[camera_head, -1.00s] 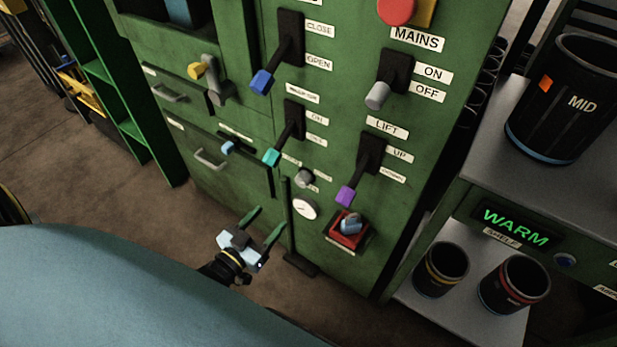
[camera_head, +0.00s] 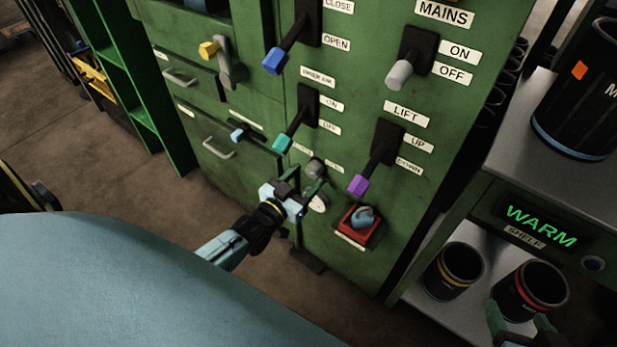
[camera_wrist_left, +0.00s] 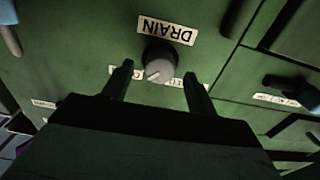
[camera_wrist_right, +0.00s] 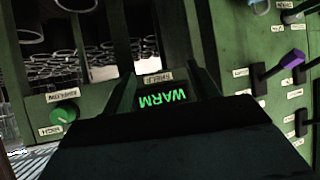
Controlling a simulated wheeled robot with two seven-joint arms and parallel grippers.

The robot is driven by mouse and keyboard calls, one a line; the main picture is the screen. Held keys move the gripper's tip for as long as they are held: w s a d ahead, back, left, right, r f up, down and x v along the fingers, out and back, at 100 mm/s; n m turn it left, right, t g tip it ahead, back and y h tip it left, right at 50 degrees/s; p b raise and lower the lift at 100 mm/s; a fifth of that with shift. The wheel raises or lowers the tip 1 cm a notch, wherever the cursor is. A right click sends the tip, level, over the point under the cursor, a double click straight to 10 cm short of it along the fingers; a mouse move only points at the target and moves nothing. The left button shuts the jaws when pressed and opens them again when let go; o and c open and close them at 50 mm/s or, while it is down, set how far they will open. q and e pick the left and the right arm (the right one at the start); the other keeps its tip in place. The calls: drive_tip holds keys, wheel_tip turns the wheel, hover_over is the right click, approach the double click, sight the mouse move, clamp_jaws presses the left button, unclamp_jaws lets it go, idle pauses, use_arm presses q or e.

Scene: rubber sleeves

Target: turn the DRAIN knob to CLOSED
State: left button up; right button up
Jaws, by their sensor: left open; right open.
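The DRAIN knob (camera_wrist_left: 160,62) is a grey round knob on the green cabinet front. The DRAIN label (camera_wrist_left: 167,30) reads upside down in the left wrist view. A pale mark on the knob points to the lower left there; the two small labels beside it are partly hidden by my fingers. The knob (camera_head: 316,168) also shows in the head view. My left gripper (camera_head: 301,181) is open and empty, close in front of the knob, with its fingertips (camera_wrist_left: 158,82) on either side, just short of it in the picture. My right gripper (camera_head: 520,318) is open and empty near the shelf.
A purple LIFT lever (camera_head: 360,185), a teal lever (camera_head: 284,143) and a red-based switch (camera_head: 357,232) are near the knob. A shelf unit with dark cups (camera_head: 453,272) stands at the right.

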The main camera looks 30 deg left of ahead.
use_arm(q)
drive_tip(key=shift+w, duration=0.85)
use_arm(e)
drive_tip(key=shift+w+a+r+t+y, duration=0.15)
drive_tip(key=shift+w+a+r+t, duration=0.1)
drive_tip(key=shift+w+r+t, duration=0.25)
drive_tip(key=shift+w+a+r+t+y, duration=0.2)
drive_tip(key=shift+r+t, duration=0.1)
drive_tip(key=shift+r, duration=0.3)
use_arm(q)
drive_tip(key=c, duration=1)
